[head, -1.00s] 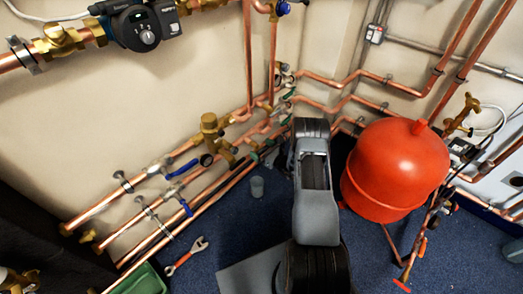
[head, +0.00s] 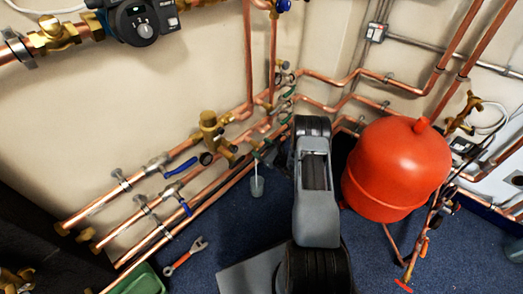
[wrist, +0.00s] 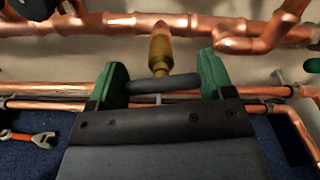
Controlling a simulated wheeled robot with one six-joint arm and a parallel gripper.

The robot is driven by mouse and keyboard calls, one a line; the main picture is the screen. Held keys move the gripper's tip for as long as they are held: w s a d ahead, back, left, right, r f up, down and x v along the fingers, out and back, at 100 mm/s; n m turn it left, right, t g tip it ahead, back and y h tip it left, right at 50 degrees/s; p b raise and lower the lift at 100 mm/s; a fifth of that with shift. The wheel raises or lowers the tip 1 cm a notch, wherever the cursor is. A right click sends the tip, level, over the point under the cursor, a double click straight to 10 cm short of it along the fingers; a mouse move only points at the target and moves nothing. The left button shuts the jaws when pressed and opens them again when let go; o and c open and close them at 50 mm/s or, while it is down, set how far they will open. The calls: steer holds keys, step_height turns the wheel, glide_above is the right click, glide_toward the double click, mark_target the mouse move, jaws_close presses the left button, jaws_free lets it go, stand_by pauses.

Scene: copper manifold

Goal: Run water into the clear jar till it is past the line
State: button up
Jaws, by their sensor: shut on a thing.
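The small clear jar (head: 257,186) stands upright on the blue floor below the pipes in the head view. A thin pale streak (head: 256,168), which looks like running water, comes down into its mouth. The level and the line on the jar are too small to make out. In the wrist view my gripper (wrist: 160,86) has its green fingers shut on the two ends of a dark grey handle (wrist: 163,85). The handle sits at the lower end of a brass tap body (wrist: 160,52) under a copper pipe. The jar is not visible in the wrist view.
A red tank (head: 397,168) stands right of my arm. Copper pipes (head: 150,189) with blue-lever valves run along the wall. A wrench (head: 186,256) and a green tray (head: 148,279) lie on the floor at the lower left. Blue floor around the jar is clear.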

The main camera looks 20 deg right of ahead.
steer(key=o, duration=0.9)
steer(key=shift+s, duration=0.15)
steer(key=p+v, duration=0.3)
steer(key=v, duration=1)
steer(key=shift+s+d+p, duration=0.1)
steer(key=shift+s+p, duration=0.2)
